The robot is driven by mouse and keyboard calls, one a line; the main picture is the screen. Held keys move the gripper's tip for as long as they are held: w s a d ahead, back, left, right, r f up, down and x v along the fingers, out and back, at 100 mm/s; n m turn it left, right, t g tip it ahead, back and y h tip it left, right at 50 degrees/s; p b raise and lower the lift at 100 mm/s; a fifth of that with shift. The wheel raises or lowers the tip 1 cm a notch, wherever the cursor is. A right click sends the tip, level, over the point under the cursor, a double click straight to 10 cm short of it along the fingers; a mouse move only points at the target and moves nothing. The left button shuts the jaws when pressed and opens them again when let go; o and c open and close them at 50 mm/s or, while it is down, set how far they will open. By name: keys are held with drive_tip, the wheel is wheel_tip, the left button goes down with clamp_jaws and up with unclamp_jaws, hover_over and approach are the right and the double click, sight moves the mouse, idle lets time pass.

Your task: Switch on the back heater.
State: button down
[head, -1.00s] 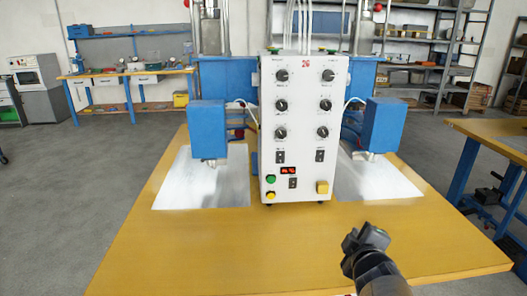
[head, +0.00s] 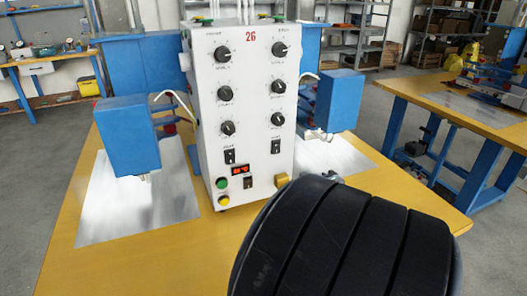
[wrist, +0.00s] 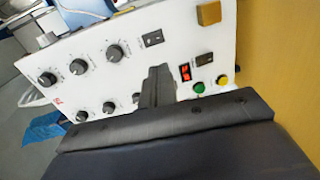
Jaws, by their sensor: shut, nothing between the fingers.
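The white control box (head: 250,110) stands upright on the yellow table, facing me. It carries a left rocker switch (head: 230,157), a right rocker switch (head: 276,147) and a lower rocker switch (head: 248,183) beside a lit red display (head: 240,170). Their labels and positions are too small to read. In the wrist view the right rocker (wrist: 152,38) and lower rocker (wrist: 203,60) show; the left one is hidden behind my gripper. My gripper (wrist: 159,75) is shut and empty, pointing at the panel; whether it touches is unclear. In the head view my arm hides most of it.
Several black knobs (head: 225,93) are above the rockers. A green button (head: 221,183), yellow button (head: 223,200) and ochre block (head: 281,180) are low on the panel. Blue press heads (head: 126,137) (head: 339,100) flank the box over metal plates (head: 140,205).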

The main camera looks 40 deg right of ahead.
sight(277, 153)
drive_tip(key=shift+w, duration=0.15)
drive_tip(key=b+x, duration=0.1)
drive_tip(key=x, duration=1.2)
drive_tip(key=shift+w+f, duration=0.1)
drive_tip(key=shift+w, duration=0.3)
drive_tip(key=shift+f+b, duration=0.1)
drive_tip(key=shift+b, duration=0.25)
drive_tip(key=shift+w+d+f+b, duration=0.15)
drive_tip(key=shift+f+b, duration=0.15)
drive_tip(key=shift+b, duration=0.7)
drive_tip(key=shift+r+p, duration=0.35)
drive_tip(key=shift+f, duration=0.1)
